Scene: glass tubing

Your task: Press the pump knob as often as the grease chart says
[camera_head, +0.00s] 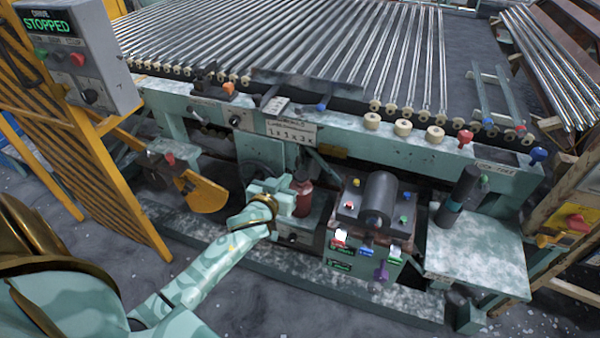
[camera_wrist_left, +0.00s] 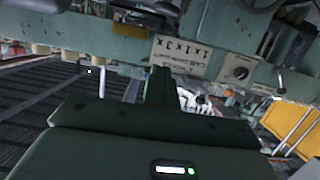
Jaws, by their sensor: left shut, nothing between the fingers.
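The grease chart (camera_head: 290,131) is a pale plate on the machine's front rail, marked "1x 1x 3x" in the head view. It shows upside down in the wrist view (camera_wrist_left: 180,58). My left gripper (camera_head: 292,187) is shut and empty, low in front of the machine below the chart. In the wrist view its dark closed fingers (camera_wrist_left: 161,86) point toward the chart. A red cylinder (camera_head: 303,197) stands just right of the gripper, partly hidden by it. I cannot tell which part is the pump knob. My right gripper is not in view.
A control box (camera_head: 363,225) with several coloured buttons and a dark drum stands right of the gripper. A pale side table (camera_head: 478,255) is farther right. A yellow guard (camera_head: 205,193) is left of the gripper. A "STOPPED" panel (camera_head: 85,50) stands upper left.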

